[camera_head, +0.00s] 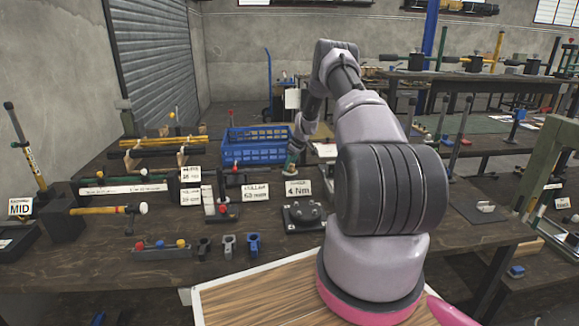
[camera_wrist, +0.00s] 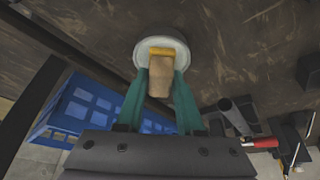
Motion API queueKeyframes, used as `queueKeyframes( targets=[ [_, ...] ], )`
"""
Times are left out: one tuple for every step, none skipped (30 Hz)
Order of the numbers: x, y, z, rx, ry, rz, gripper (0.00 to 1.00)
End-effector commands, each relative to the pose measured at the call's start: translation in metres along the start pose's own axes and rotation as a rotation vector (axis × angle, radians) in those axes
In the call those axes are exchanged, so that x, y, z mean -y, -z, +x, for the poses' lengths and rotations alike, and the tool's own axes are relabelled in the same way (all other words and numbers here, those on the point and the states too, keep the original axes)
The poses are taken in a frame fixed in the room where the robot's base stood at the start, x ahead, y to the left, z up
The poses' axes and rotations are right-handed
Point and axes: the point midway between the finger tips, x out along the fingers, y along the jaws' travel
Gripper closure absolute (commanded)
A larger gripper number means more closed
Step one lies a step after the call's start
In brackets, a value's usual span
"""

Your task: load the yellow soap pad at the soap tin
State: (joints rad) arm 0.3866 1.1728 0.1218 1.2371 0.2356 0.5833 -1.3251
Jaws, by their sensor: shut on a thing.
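In the wrist view my gripper (camera_wrist: 162,72) has its two teal fingers closed on a tan block with a yellow edge, the yellow soap pad (camera_wrist: 160,80). The pad's yellow end is over a round, pale dish, which looks like the soap tin (camera_wrist: 142,48). I cannot tell whether the pad touches the tin. In the head view my gripper (camera_head: 291,165) is small, low over the far part of the bench, right of a blue crate. The pad and tin cannot be made out there.
The blue crate (camera_head: 255,146) stands close beside my gripper and also shows in the wrist view (camera_wrist: 75,105). A black fixture with a 4 Nm card (camera_head: 298,188) is in front. Red-handled tools (camera_head: 221,190) stand left of it. Hammers and racks fill the bench's left side.

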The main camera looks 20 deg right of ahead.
Motion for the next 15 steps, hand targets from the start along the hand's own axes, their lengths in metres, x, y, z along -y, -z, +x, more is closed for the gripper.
queueKeyframes(
  targets=[
    [0.001, -0.001, 0.001, 0.002, 0.002, 0.0, 1.0],
    [0.001, -0.001, 0.001, 0.002, 0.002, 0.0, 1.0],
    [0.001, -0.001, -0.001, 0.002, 0.002, 0.0, 1.0],
    [0.001, 0.0, -0.002, 0.002, 0.002, 0.0, 1.0],
    [0.001, 0.001, -0.004, 0.002, 0.002, 0.0, 1.0],
    [0.001, 0.002, -0.007, 0.002, 0.001, 0.0, 1.0],
    [0.001, 0.003, -0.009, 0.002, 0.001, 0.0, 1.0],
    [0.0, 0.004, -0.012, 0.002, 0.001, 0.0, 1.0],
    [0.0, 0.006, -0.015, 0.001, 0.0, 0.0, 1.0],
    [0.0, 0.007, -0.017, 0.001, 0.0, 0.0, 1.0],
    [0.0, 0.008, -0.019, 0.001, 0.001, 0.0, 1.0],
    [0.0, 0.009, -0.022, 0.001, 0.001, 0.0, 1.0],
    [0.0, 0.01, -0.025, 0.001, 0.001, 0.0, 1.0],
    [0.0, 0.011, -0.027, 0.001, 0.001, 0.0, 1.0],
    [0.0, 0.012, -0.03, 0.0, 0.0, 0.0, 1.0]
  ],
)
